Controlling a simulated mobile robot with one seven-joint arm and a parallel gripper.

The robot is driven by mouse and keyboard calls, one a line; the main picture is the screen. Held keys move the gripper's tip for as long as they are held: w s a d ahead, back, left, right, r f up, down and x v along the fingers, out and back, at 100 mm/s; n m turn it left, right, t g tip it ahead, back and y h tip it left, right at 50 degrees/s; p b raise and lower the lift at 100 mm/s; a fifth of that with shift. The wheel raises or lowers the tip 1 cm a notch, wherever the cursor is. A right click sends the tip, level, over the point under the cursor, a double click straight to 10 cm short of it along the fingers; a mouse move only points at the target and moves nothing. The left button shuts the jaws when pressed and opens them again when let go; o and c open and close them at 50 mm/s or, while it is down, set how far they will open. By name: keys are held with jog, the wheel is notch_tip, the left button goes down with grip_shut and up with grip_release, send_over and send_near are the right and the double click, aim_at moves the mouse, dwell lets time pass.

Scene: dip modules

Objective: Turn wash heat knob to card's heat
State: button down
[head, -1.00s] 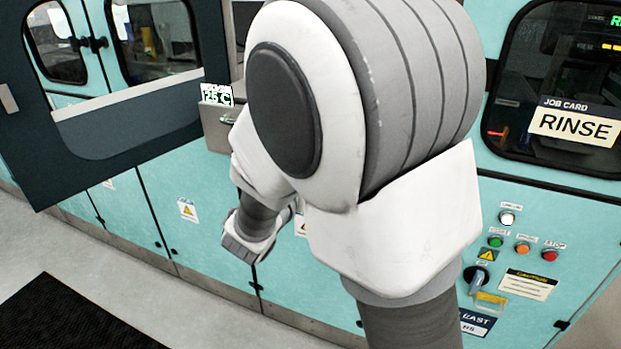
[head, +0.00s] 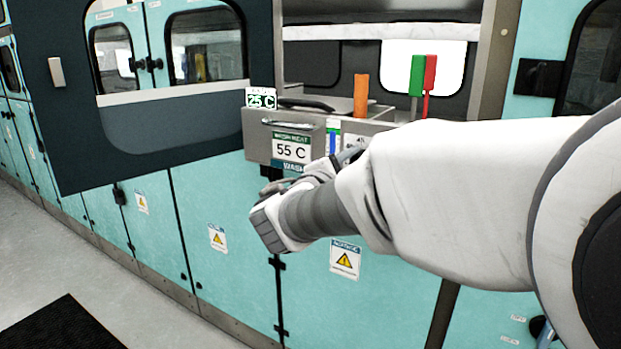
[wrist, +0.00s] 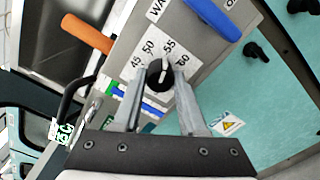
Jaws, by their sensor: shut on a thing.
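The wash heat knob (wrist: 154,77) is a round black knob with a pale pointer line on a grey panel (wrist: 213,62). Its dial is marked 45, 50, 55 and 60. My gripper (wrist: 158,72) is shut on the knob, one finger on each side. In the head view my arm's end hides the knob. A white card (head: 291,150) on the panel front reads WASH HEAT 55 C.
An orange handle (head: 361,96), a green paddle (head: 417,75) and a red paddle (head: 430,73) stand behind the panel. A blue handle (wrist: 212,18) lies near the knob. A dark open door (head: 150,130) stands at left. Teal cabinets run below.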

dwell(0.4)
jog(key=shift+c, duration=2.3)
grip_release()
jog(key=p+v, duration=0.1)
jog(key=v, duration=1.6)
jog(key=shift+s, duration=0.15)
jog(key=shift+a, duration=0.1)
